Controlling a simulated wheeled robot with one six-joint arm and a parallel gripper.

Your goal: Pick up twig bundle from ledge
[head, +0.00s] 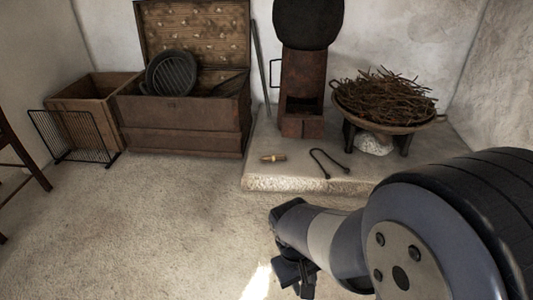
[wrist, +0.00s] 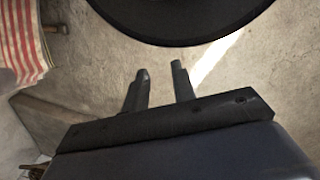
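The raised stone ledge (head: 290,183) is in the head view, against the back wall. A small short tan-brown bundle-like piece (head: 273,157) lies on it near the front left. It is too small to tell if it is made of twigs. A large heap of loose brown twigs (head: 385,97) fills a wide pan on the ledge's right side. My gripper (head: 296,278) is in front of the ledge, over the floor, apart from both. In the wrist view my gripper (wrist: 160,70) has its two fingers apart with only floor between them.
A black hooked iron (head: 332,163) lies right of the small piece. A tall rusty box (head: 303,95) stands behind. A wooden chest (head: 185,120) and wire rack (head: 76,135) are left. A striped cloth (wrist: 20,40) shows in the wrist view. The front-left floor is clear.

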